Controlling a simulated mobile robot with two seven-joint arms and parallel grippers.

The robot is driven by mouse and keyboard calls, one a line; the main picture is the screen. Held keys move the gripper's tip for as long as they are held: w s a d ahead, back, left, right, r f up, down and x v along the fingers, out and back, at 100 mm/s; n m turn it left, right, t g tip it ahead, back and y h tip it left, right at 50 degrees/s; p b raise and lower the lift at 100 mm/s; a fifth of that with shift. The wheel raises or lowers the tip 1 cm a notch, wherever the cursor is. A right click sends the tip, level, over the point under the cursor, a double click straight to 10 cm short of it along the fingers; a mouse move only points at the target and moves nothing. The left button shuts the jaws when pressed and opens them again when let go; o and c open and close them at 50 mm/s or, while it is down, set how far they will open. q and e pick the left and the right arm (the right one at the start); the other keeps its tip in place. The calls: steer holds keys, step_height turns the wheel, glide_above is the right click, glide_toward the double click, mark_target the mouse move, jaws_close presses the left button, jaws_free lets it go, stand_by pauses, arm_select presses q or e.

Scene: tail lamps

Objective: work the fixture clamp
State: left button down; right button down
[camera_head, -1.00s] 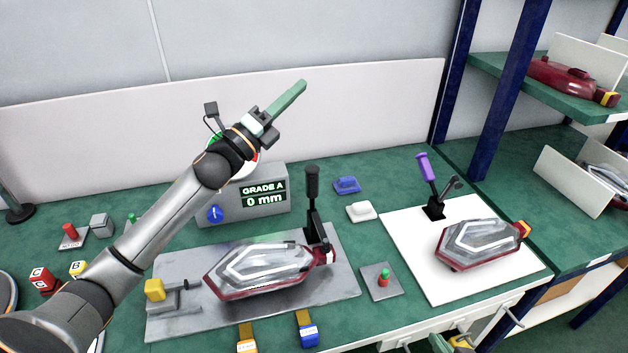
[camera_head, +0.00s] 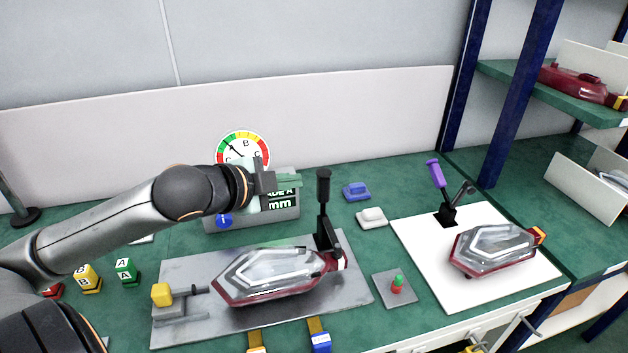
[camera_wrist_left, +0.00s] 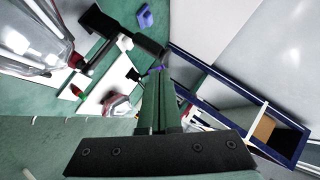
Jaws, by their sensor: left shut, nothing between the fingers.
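The fixture clamp with an upright black handle (camera_head: 324,195) stands at the right end of the grey fixture plate (camera_head: 190,328). It also shows at the upper left of the left wrist view (camera_wrist_left: 122,38). A clear and red tail lamp (camera_head: 270,274) lies on the plate, its right end at the clamp's foot. My left gripper (camera_head: 298,181) is shut and empty, its green fingers pointing right, left of the handle's top and apart from it in the picture. The shut fingers show in the left wrist view (camera_wrist_left: 160,105). My right gripper is not in view.
A gauge box (camera_head: 250,218) with a dial stands behind my left gripper. A second clamp with a purple handle (camera_head: 437,175) and another lamp (camera_head: 492,248) are on a white board (camera_head: 432,275). A blue block (camera_head: 356,191) and a white block (camera_head: 371,217) lie right of the clamp.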

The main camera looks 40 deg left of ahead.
mark_target(321, 177)
arm_select(q)
steer(key=x, duration=0.8)
steer(key=shift+w, duration=0.15)
steer(key=w+a+f, duration=0.2)
steer(key=f, duration=0.1)
steer(key=shift+w+a, duration=0.15)
steer(key=shift+w, duration=0.1)
